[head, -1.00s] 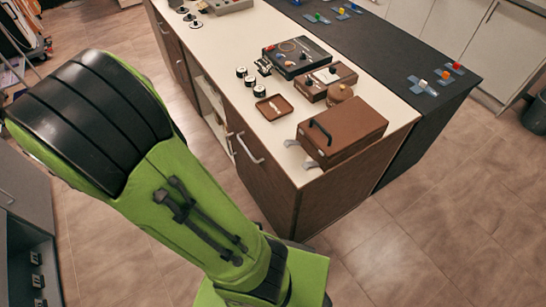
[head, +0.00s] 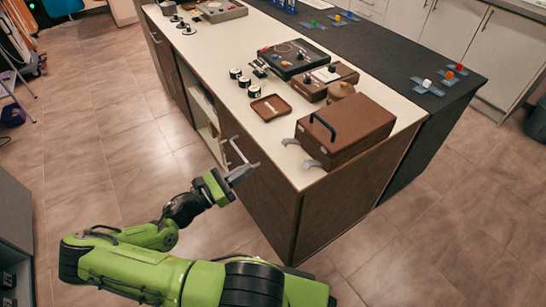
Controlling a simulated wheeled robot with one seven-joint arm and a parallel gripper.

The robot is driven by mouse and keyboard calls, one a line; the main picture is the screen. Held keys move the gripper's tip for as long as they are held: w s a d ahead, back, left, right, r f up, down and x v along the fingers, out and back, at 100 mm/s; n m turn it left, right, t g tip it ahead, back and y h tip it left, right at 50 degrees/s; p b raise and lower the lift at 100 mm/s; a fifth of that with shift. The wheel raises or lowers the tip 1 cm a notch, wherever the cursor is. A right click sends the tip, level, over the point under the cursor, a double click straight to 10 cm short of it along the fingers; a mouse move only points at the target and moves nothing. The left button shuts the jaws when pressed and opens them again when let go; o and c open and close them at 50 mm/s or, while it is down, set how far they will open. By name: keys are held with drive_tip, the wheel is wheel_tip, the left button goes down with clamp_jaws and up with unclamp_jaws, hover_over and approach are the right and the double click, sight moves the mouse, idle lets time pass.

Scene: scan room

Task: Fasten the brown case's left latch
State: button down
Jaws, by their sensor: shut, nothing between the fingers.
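The brown case (head: 352,128) stands closed near the front corner of the white counter, with a black handle on its near side. Two grey latches stick out from that side. The left latch (head: 290,142) is the one farther back, and the other latch (head: 312,164) is nearer the counter corner. Both appear swung out from the case. My gripper (head: 250,168) is shut and empty. It is in front of the counter's side, left of the case and apart from both latches.
A small brown tray (head: 285,116) lies left of the case. Several black-and-white round pieces, a smaller brown box (head: 338,75) and a black device (head: 283,67) stand behind. A cabinet handle (head: 233,150) projects near my gripper.

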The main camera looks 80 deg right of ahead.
sight(273, 160)
drive_tip(key=shift+r, duration=0.1)
drive_tip(key=b+x, duration=0.1)
drive_tip(key=x, duration=0.9)
drive_tip(key=shift+r, duration=0.1)
drive_tip(key=shift+r+p, duration=0.25)
drive_tip(key=shift+p, duration=0.5)
drive_tip(key=shift+t+y+p, duration=0.3)
